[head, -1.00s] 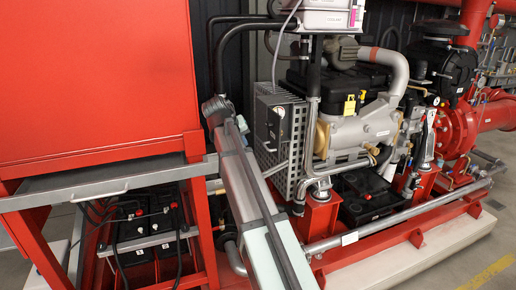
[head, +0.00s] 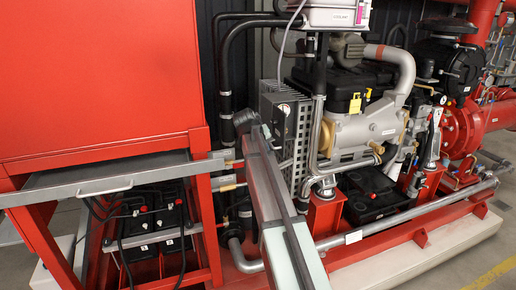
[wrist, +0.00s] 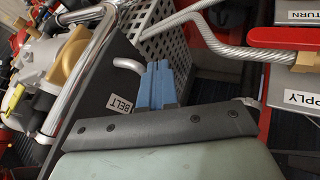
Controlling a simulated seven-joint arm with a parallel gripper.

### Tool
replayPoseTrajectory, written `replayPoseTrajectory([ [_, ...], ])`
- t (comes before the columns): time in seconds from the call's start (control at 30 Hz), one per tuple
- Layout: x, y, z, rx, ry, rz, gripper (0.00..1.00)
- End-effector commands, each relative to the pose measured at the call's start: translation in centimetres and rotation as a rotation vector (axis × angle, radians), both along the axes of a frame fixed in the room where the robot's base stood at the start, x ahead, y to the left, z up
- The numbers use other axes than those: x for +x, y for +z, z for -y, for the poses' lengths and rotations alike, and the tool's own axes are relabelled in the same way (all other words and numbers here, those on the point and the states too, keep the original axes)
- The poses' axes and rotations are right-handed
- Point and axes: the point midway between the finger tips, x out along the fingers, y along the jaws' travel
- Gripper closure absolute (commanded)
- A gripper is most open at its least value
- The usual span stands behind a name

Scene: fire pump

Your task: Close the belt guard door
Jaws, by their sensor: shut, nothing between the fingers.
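The belt guard is a grey perforated cage (head: 301,135) in front of the engine, and it also shows in the wrist view (wrist: 172,38). A dark flat door panel (head: 274,101) stands at its left side. In the wrist view this panel (wrist: 92,88) carries a "BELT" label and stands at an angle to the cage. My gripper (wrist: 158,68) has blue fingers, shut and empty, beside the panel. I cannot tell whether they touch it. In the head view my gripper (head: 246,119) is left of the panel.
A red cabinet (head: 95,70) with a grey rail (head: 110,180) stands at the left, with black batteries (head: 150,215) below. Dark pipes (head: 225,75) rise behind my arm. The engine (head: 365,125) is at the right. A red-handled valve (wrist: 285,38) and braided hose (wrist: 215,45) are near my fingers.

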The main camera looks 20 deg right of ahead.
Motion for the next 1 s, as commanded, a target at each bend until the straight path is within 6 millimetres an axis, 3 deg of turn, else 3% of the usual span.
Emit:
replayPoseTrajectory([
  [1.0, -0.7, 0.1, 1.6, 0.0, 0.092, 0.001, 1.0],
])
